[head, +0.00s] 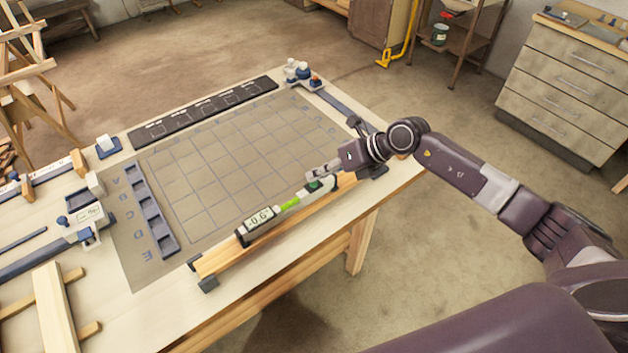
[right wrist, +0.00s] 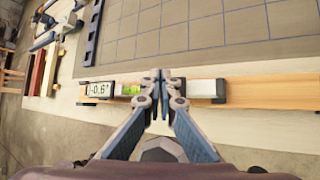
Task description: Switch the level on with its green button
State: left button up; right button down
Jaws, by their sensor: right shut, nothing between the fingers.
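The level (head: 262,222) lies along a wooden lath (head: 218,261) at the table's front edge. Its lit display reads -0.6°, with a green vial (head: 290,204) beside it. The level also shows in the right wrist view (right wrist: 205,88), with its display at the left end. My right gripper (head: 313,178) is shut and empty, with its fingertips over the middle of the level. In the right wrist view its fingertips (right wrist: 160,76) cover part of the level right of the vial; I cannot tell whether they touch it. A dark green patch, perhaps the button, shows just below the fingertips in the head view.
A gridded mat (head: 215,165) covers much of the table, with a dark slotted strip (head: 205,108) behind and a compartment rack (head: 150,215) at left. Blue clamps (head: 85,222) and laths crowd the left end. A drawer cabinet (head: 560,85) stands at the back right.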

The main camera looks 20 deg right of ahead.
aim_at(316, 184)
notch_tip(316, 184, up, 6)
jog(key=p, duration=0.4)
dwell(0.4)
